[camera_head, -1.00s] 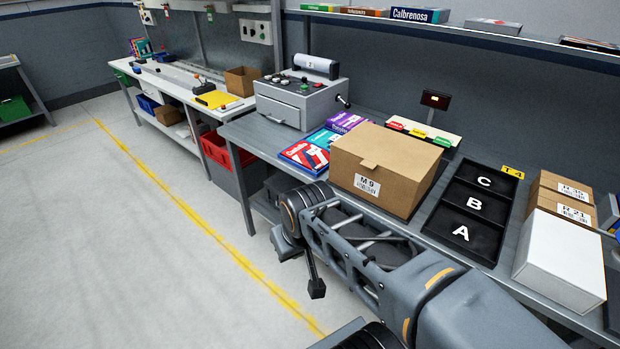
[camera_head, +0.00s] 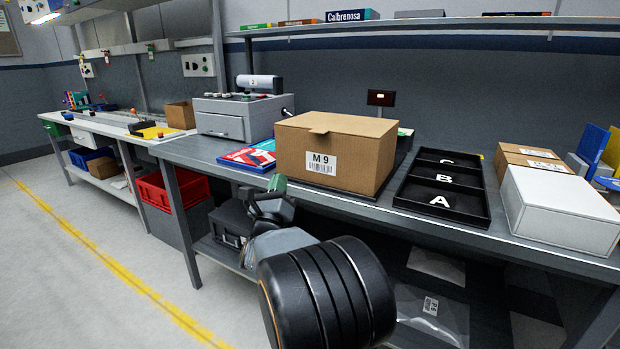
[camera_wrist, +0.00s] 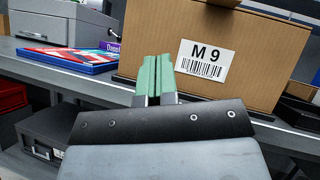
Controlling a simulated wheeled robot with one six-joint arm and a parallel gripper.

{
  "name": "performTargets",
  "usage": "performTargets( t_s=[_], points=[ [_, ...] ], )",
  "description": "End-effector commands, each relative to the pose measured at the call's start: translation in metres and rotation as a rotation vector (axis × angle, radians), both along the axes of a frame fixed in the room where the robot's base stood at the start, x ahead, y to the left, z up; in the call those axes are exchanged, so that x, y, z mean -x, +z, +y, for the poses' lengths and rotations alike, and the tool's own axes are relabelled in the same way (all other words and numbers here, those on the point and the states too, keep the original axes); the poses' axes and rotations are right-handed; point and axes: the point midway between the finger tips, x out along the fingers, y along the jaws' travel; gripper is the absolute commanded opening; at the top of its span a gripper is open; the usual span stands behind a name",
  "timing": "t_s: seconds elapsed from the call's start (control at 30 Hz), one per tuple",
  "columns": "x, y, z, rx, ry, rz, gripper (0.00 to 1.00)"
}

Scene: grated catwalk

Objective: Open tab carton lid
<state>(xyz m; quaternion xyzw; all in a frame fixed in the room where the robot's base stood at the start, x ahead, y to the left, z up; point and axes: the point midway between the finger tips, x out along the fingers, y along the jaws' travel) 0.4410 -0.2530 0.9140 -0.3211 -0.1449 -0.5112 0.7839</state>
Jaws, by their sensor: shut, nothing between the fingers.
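The tab carton is a brown cardboard box (camera_head: 355,165) marked M 9, on the bench in the head view. Its lid (camera_head: 350,124) lies flat and closed, with a small tab (camera_head: 320,130) sticking out over the front edge. The carton front also fills much of the wrist view (camera_wrist: 255,75), where its top is mostly cut off. My gripper (camera_head: 277,183) is in front of the carton's lower left part in the head view. In the wrist view its green fingers (camera_wrist: 157,75) are together and empty, pointing toward the carton front, left of the label. I cannot tell the exact gap to the carton.
Red and blue boxes (camera_head: 250,156) lie left of the carton, before a grey machine (camera_head: 235,118). A black tray (camera_head: 440,190) marked A, B and C is right of it, then a white box (camera_head: 560,208).

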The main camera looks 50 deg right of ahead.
Motion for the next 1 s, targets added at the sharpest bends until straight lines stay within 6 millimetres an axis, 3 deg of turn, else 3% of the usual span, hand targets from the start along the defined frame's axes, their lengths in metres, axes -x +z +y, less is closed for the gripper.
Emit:
performTargets(
  t_s=[0.03, 0.2, 0.33, 0.9, 1.0],
  points=[
    [0.008, -0.018, -0.007, 0.002, -0.014, -0.090, 0.00],
    [0.031, -0.027, -0.017, 0.029, -0.026, -0.308, 0.00],
    [0.037, -0.024, -0.023, 0.044, -0.027, -0.378, 0.00],
    [0.023, 0.045, -0.089, 0.049, -0.025, -0.391, 0.00],
    [0.023, 0.060, -0.088, 0.048, -0.023, -0.392, 0.00]
  ],
)
